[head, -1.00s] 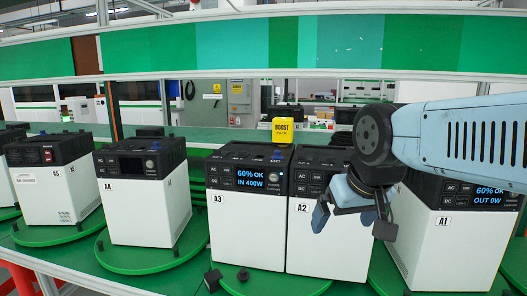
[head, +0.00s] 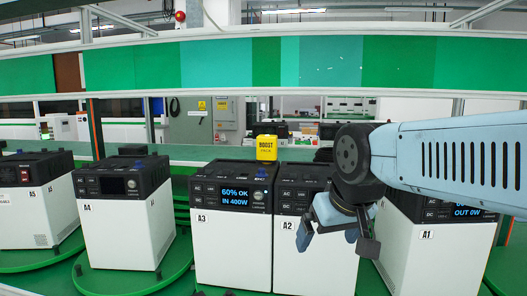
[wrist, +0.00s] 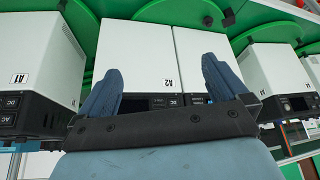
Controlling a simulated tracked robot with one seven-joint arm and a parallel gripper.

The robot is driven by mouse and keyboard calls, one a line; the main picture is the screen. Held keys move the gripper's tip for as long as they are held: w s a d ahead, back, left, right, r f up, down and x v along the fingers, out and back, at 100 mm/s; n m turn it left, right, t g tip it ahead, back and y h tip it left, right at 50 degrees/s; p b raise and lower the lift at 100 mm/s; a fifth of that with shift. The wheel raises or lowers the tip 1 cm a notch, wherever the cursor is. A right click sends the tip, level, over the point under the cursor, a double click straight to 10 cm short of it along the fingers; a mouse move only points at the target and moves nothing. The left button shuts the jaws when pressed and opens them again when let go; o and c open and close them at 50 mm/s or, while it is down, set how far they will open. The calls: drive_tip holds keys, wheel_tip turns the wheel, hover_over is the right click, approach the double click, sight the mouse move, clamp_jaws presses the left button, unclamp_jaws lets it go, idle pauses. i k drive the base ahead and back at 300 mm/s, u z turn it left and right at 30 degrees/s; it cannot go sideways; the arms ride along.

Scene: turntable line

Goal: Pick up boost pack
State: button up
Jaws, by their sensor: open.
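The boost pack (head: 266,148) is a small yellow box with dark lettering. In the head view it stands upright on top of the white and black power unit A3 (head: 232,235), near its rear right corner. My gripper (head: 336,240) is open and empty, to the right of the boost pack and lower in the picture, in front of unit A2 (head: 290,262). The gripper is apart from the boost pack. In the wrist view the two blue fingers (wrist: 160,85) are spread wide, with unit A2 (wrist: 140,55) behind them. The boost pack does not show in the wrist view.
Units A4 (head: 125,220) and A5 (head: 35,215) stand to the left on green turntables. Unit A1 (head: 425,255) is at the right, partly behind my arm. A green-panelled beam (head: 210,65) crosses above the units. Open space lies above their tops.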

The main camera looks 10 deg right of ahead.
sight(267, 145)
drive_tip(key=z, duration=1.6)
drive_tip(key=k, duration=0.95)
drive_tip(key=u, duration=1.2)
drive_tip(key=i, duration=1.1)
